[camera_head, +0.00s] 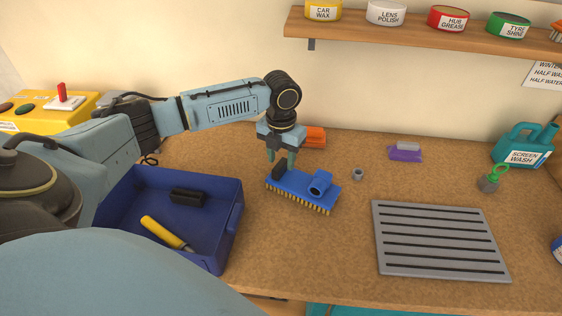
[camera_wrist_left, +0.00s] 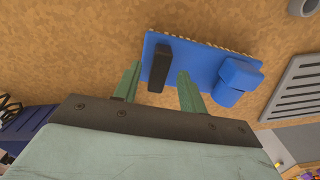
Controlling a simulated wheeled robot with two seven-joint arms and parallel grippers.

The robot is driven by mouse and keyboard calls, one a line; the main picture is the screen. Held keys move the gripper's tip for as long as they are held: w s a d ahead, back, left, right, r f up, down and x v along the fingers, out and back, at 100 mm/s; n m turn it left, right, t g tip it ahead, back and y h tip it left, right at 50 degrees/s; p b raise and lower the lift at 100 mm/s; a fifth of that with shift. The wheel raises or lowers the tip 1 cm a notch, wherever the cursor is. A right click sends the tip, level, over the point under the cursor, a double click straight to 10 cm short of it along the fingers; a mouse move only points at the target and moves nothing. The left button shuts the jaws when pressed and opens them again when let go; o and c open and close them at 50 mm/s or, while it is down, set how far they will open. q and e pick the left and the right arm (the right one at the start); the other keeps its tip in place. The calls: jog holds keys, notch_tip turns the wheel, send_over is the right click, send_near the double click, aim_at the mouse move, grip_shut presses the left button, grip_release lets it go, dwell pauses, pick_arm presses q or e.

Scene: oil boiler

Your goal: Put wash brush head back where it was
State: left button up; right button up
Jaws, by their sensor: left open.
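The wash brush head (camera_head: 303,191) is a blue block with yellow bristles, a blue socket on its right part and a black upright piece on its left part. It lies bristles down on the bench, right of the blue tray. My left gripper (camera_head: 281,160) is open just above its left end. In the left wrist view, the gripper's fingertips (camera_wrist_left: 155,80) stand on either side of the black piece of the brush head (camera_wrist_left: 205,70), with gaps visible. I cannot tell whether they touch it. My right gripper is not in view.
A blue tray (camera_head: 228,225) holds a black block (camera_head: 187,197) and a yellow-handled tool (camera_head: 163,232). A grey slotted plate (camera_head: 440,241) lies right. A small grey ring (camera_head: 357,174), purple item (camera_head: 405,153) and orange block (camera_head: 314,137) lie behind. A shelf (camera_head: 420,38) hangs above.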

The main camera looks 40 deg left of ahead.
pick_arm(q)
notch_tip(320, 180, up, 10)
jog(key=shift+p, duration=0.4)
dwell(0.4)
